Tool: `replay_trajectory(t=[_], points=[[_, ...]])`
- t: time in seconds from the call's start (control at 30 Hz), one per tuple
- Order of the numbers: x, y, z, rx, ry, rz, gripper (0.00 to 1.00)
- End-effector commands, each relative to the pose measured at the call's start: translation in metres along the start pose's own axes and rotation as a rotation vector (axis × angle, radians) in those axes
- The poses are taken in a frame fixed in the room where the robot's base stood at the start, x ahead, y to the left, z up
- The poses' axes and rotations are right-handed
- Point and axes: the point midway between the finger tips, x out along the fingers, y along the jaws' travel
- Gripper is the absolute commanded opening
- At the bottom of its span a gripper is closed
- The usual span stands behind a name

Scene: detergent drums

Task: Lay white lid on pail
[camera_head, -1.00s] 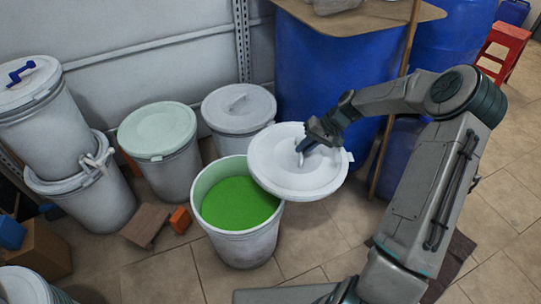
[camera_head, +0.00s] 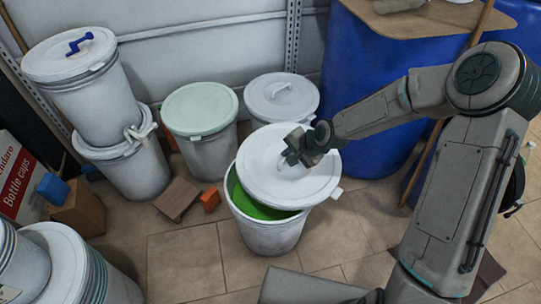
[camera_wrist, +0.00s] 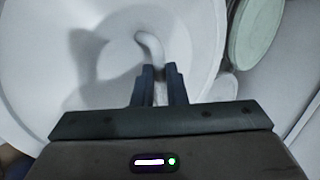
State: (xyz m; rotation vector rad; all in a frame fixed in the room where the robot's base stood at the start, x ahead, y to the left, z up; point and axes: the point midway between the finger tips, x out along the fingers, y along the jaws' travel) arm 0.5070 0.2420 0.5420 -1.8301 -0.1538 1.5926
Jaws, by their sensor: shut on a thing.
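The white lid (camera_head: 282,178) covers most of the mouth of the open pail (camera_head: 270,234). A crescent of green contents (camera_head: 254,208) still shows at the pail's left and front. The lid looks slightly tilted; I cannot tell whether it touches the rim. My gripper (camera_head: 292,156) is shut on the lid's handle, above the lid's middle. In the wrist view the gripper's dark fingers (camera_wrist: 159,85) close around the curved white handle (camera_wrist: 150,45), with the lid (camera_wrist: 105,80) filling much of the picture.
A pail with a pale green lid (camera_head: 200,109) and a white-lidded pail (camera_head: 282,98) stand behind. Stacked pails (camera_head: 110,120) are at the left. A blue drum (camera_head: 385,80) stands behind my arm. An orange block (camera_head: 210,200) and brown block (camera_head: 177,198) lie left of the pail.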

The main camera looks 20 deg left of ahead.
Motion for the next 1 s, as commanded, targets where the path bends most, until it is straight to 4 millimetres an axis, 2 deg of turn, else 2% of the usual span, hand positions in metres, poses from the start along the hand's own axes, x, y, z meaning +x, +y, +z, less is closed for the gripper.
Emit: replay_trajectory(t=[0.03,0.1,0.33,0.67,1.0], points=[[0.001,-0.01,0.014,0.0,0.007,0.003,0.0],[0.003,-0.017,0.027,0.016,0.016,0.005,0.0],[0.005,-0.031,0.054,0.046,0.032,0.009,0.0],[0.012,-0.028,0.058,0.057,0.036,0.01,0.0],[0.038,-0.01,0.058,0.057,0.035,0.01,0.0]])
